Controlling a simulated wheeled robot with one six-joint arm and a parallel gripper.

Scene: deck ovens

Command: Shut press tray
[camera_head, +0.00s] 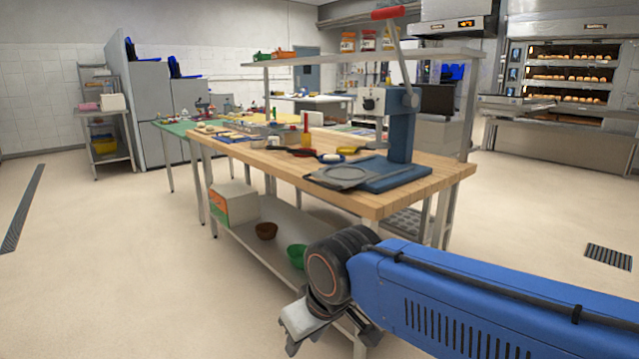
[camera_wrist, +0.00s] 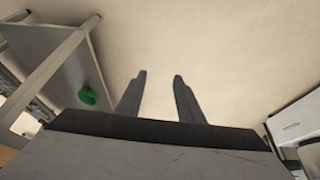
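The press (camera_head: 402,130) stands at the right end of the wooden worktable. It has a blue column and base and a raised lever with a red handle (camera_head: 388,13). My gripper (camera_head: 318,335) is low in front of the table's right end, well apart from the press. In the wrist view its two fingers (camera_wrist: 158,85) are spread with only bare floor between them. The press does not show in the wrist view.
The worktable (camera_head: 440,176) holds pans and utensils left of the press. Its lower shelf (camera_head: 262,230) carries a box (camera_head: 235,203), a brown bowl (camera_head: 266,231) and a green bowl (camera_head: 297,256). An overhead shelf (camera_head: 440,52) spans the table's back. The floor at left is free.

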